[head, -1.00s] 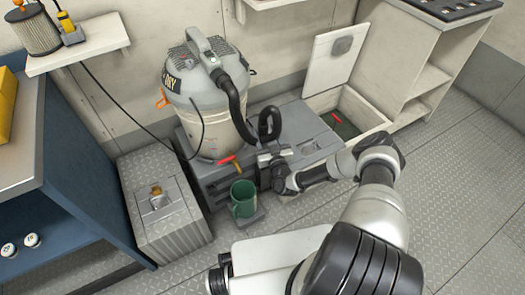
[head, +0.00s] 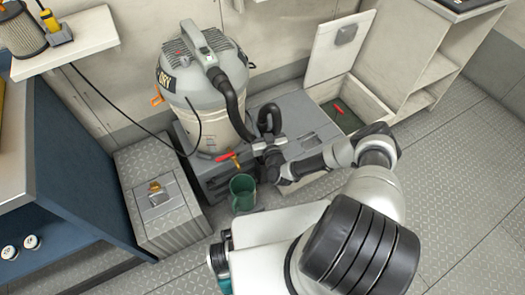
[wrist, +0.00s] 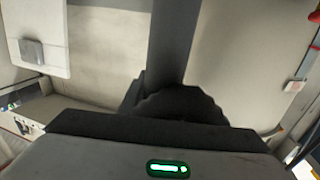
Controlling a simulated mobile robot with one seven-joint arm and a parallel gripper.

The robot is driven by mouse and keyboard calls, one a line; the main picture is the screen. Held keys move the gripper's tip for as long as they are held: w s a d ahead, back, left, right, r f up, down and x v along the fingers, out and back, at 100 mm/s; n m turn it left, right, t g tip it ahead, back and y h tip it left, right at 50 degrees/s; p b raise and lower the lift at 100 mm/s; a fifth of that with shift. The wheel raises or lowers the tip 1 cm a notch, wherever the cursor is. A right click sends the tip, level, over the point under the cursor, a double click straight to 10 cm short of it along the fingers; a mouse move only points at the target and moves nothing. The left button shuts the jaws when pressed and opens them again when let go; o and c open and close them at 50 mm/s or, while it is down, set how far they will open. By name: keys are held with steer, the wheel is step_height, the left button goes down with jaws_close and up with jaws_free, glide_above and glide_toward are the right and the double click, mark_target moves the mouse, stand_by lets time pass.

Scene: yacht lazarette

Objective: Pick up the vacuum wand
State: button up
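The grey shop vacuum (head: 207,95) stands on a low grey base, with a thick black hose (head: 229,98) running down its front. The hose ends in a curved black piece (head: 270,118), which I take to be the vacuum wand. My gripper (head: 262,152) is at the lower end of this curved piece, close to or touching it. In the wrist view, a dark straight tube (wrist: 181,45) rises from a dark round part (wrist: 180,103) directly in front of my gripper. The fingers are hidden or too small to make out, so I cannot tell whether they are closed on it.
A ridged metal box (head: 155,197) stands further left. An open floor hatch (head: 345,112) with a raised lid lies to the right. The deck at right is clear.

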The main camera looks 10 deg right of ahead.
steer(key=c, duration=0.3)
steer(key=shift+r, duration=0.1)
steer(key=shift+c, duration=0.2)
step_height(320, 180, up, 28)
steer(key=p, duration=0.7)
